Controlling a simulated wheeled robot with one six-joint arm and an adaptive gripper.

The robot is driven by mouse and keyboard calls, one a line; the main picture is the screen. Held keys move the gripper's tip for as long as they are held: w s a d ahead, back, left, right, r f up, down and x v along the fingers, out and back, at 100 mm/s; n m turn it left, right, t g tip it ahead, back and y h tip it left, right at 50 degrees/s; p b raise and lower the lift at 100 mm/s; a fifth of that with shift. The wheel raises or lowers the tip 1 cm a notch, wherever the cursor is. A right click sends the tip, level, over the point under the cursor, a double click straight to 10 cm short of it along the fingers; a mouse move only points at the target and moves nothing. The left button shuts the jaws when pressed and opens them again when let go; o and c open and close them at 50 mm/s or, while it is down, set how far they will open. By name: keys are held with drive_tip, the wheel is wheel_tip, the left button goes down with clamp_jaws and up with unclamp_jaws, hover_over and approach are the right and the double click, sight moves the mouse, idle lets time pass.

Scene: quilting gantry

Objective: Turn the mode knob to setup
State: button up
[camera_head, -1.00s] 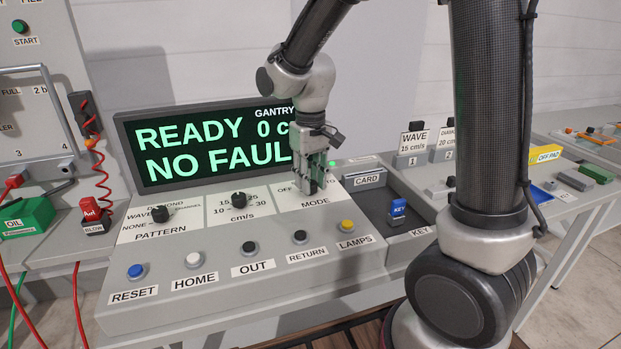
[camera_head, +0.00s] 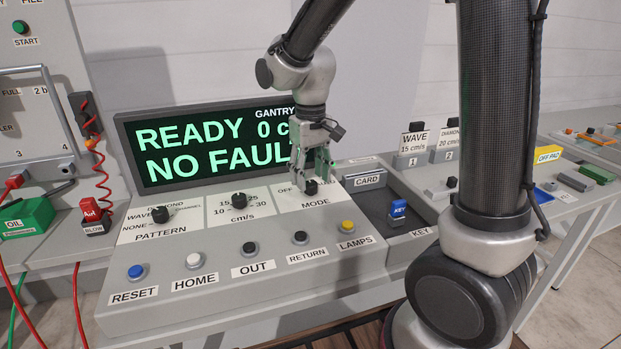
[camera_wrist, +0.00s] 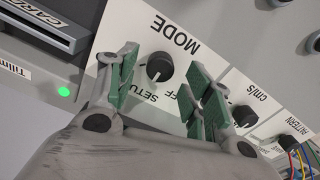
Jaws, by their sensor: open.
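The mode knob (camera_head: 310,188) is a round black knob above the MODE label on the sloped console. AUTO is hidden.
The display (camera_head: 210,148) reads READY and NO FAULT, partly covered by my gripper. The speed knob (camera_head: 239,200) and pattern knob (camera_head: 160,214) sit to the left. Buttons, including a yellow one (camera_head: 347,227), line the front. A blue key (camera_head: 398,209) stands in the right tray.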

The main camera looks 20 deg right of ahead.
sight(321, 200)
wheel_tip(321, 200, up, 10)
drive_tip(key=shift+r, duration=0.25)
idle(0.3)
drive_tip(key=s+d+m+t, duration=0.3)
drive_tip(key=s+d+t, duration=0.1)
drive_tip(key=s+d, duration=1.1)
drive_tip(key=s+r, duration=0.1)
drive_tip(key=s, duration=0.3)
drive_tip(key=shift+s, duration=0.15)
